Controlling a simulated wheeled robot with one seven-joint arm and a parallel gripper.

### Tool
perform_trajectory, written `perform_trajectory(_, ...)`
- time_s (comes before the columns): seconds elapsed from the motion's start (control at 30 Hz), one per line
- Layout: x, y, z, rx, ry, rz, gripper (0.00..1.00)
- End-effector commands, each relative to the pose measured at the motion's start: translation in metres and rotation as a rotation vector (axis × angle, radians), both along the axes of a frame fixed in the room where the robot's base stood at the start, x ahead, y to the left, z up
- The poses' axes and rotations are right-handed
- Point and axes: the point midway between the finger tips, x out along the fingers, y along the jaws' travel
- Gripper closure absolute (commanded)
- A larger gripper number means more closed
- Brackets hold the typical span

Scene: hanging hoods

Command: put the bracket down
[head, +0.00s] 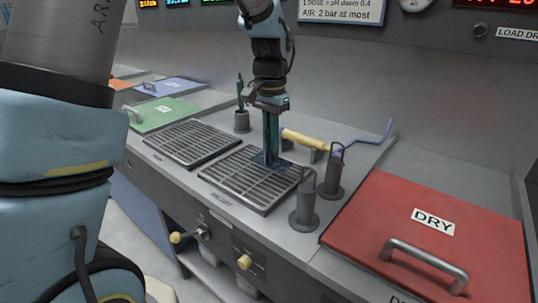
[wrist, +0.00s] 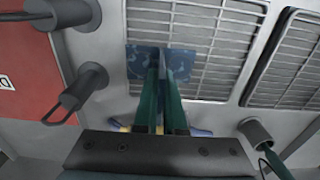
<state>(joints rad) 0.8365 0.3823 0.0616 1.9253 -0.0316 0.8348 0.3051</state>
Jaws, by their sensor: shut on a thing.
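My gripper (head: 271,150) points straight down over the back part of the right-hand slatted rack (head: 238,190). Its long green fingers are shut on the bracket (head: 259,159), a small dark-blue piece. In the wrist view the bracket (wrist: 141,62) shows as a mottled blue plate, with an upright part between the fingertips (wrist: 164,68). The bracket is at or very near the rack's bars; I cannot tell whether it touches them. The fingers hide part of it.
A second slatted rack (head: 191,143) lies to the left. Two grey holders with looped handles (head: 304,207) (head: 331,178) stand to the right, before a red lid marked DRY (head: 430,225). A yellow-handled tool (head: 304,140) lies behind. A grey cup (head: 242,121) stands back left.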

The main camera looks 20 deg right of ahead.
Motion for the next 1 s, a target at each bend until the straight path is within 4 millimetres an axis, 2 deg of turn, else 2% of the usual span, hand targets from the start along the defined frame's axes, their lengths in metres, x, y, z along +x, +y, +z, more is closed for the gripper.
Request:
perform_trajectory(0.37,0.0,0.0,-0.04,0.0,-0.001,-0.002,1.0)
perform_trajectory(0.77,0.0,0.0,-0.047,0.0,-0.001,-0.001,1.0)
perform_trajectory(0.8,0.0,0.0,-0.046,0.0,-0.001,-0.001,0.89)
perform_trajectory(1.0,0.0,0.0,-0.046,0.0,-0.001,-0.001,0.67)
